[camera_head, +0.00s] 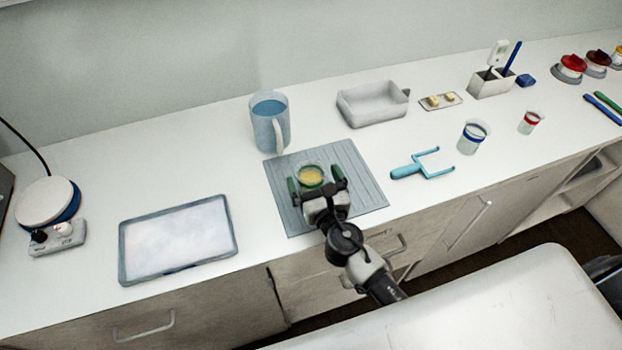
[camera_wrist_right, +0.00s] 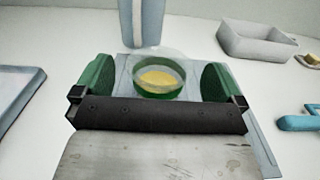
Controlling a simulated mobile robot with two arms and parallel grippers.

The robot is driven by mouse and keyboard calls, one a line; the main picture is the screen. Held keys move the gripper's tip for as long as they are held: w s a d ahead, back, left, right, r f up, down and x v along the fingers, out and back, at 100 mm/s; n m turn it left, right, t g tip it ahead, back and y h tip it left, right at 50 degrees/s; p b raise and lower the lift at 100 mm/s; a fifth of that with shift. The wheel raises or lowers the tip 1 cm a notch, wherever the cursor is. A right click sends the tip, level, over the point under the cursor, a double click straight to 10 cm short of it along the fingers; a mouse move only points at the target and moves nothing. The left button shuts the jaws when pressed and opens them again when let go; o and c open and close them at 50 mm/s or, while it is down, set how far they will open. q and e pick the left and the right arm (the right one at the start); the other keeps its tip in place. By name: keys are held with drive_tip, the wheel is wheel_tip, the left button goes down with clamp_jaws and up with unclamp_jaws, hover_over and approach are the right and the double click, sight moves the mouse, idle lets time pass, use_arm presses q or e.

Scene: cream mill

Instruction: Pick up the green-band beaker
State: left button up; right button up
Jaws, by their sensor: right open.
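The green-band beaker (camera_head: 311,176) stands on the grey ribbed mat (camera_head: 358,180) and holds something yellow. It also shows in the right wrist view (camera_wrist_right: 158,82), between the green finger pads and a little beyond the gripper body. My right gripper (camera_head: 318,187) is open, with one finger on each side of the beaker. In the right wrist view a gap shows between the beaker and each pad. The lower part of the beaker is partly hidden behind the gripper. My left gripper is not in view.
A blue-filled jug (camera_head: 268,124) stands just behind the mat. A blue tool (camera_head: 424,168) and a blue-band beaker (camera_head: 474,136) are to the right. A flat tray (camera_head: 178,262) lies left, with bare counter between. A grey basin (camera_head: 372,106) stands behind right.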

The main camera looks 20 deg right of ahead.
drive_tip(key=w, duration=0.2)
drive_tip(key=shift+w, duration=0.4)
drive_tip(key=shift+s, duration=0.1)
drive_tip(key=shift+c, duration=1)
drive_tip(key=c, duration=0.7)
